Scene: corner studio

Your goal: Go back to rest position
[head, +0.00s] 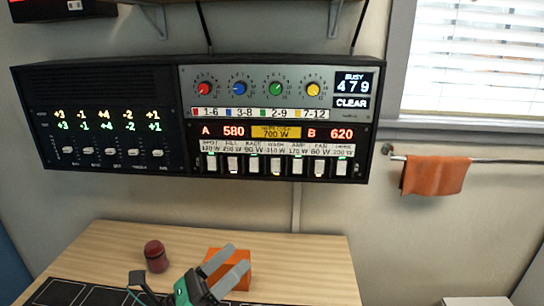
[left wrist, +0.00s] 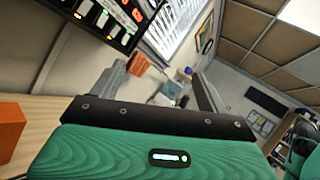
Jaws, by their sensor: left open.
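My left gripper (head: 226,269) is open over the wooden table in the head view, with its two grey fingers apart. It is low in the picture, in front of an orange block (head: 238,262) on the table. In the left wrist view the gripper (left wrist: 160,85) also shows its fingers spread, with nothing between them. The orange block (left wrist: 10,130) shows at the left edge there. I cannot tell whether the gripper touches the block. My right gripper does not show in the head view.
A dark red cylinder (head: 156,256) stands on the wooden table (head: 310,265), left of the gripper. A black gridded mat (head: 70,293) lies at the table's front left. A wall panel (head: 115,92) with sliders and knobs hangs above. An orange towel (head: 434,174) hangs right.

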